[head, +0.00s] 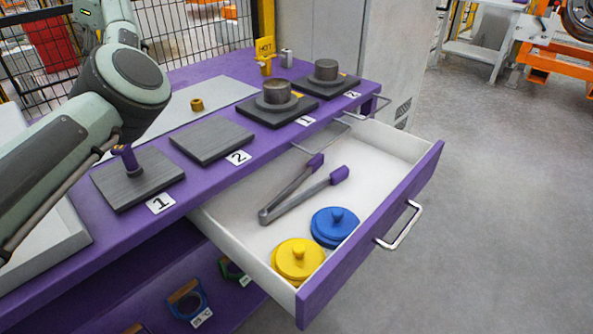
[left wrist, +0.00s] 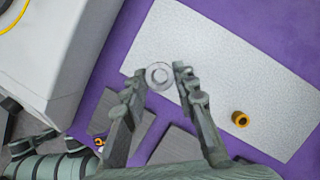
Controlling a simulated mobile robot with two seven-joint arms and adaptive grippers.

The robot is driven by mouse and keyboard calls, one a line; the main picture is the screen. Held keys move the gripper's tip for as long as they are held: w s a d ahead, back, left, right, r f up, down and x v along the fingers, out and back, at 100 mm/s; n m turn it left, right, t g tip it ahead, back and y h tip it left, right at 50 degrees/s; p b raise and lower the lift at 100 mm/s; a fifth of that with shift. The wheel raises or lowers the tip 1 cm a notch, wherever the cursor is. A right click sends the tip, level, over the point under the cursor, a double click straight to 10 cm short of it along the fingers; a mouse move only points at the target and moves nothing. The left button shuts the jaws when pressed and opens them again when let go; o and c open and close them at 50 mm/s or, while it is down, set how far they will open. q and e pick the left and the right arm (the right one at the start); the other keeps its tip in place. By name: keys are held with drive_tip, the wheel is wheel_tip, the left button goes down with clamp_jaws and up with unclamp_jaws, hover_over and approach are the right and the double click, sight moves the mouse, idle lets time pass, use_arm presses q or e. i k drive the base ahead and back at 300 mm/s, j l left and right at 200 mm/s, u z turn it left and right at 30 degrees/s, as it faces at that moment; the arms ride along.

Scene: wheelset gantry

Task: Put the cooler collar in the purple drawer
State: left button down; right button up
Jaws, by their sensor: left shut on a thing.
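My left gripper (left wrist: 160,74) is shut on a pale grey ring (left wrist: 159,77), seen from above between its fingertips, over the left end of the white mat (left wrist: 225,75). I take this ring to be a collar; its temperature cannot be seen. A brass-coloured ring (head: 196,104) lies on the mat and also shows in the left wrist view (left wrist: 240,119). The purple drawer (head: 368,240) is pulled open, with tongs (head: 290,195), a yellow lidded piece (head: 298,259) and a blue lidded piece (head: 335,224) inside. In the head view my arm shows, but its gripper does not. My right gripper is not in view.
Grey plates 1 (head: 150,185) and 2 (head: 213,139) lie along the purple table's front; a purple-topped peg (head: 125,158) stands on plate 1. Two dark cylinders (head: 277,92) (head: 326,70) stand on pads near a yellow HOT sign (head: 265,47). The drawer's back area has bare floor.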

sight(332, 199)
drive_tip(key=l, duration=0.8)
drive_tip(key=i+l, duration=0.15)
drive_tip(key=l, duration=1.4)
drive_tip(key=i, duration=0.05)
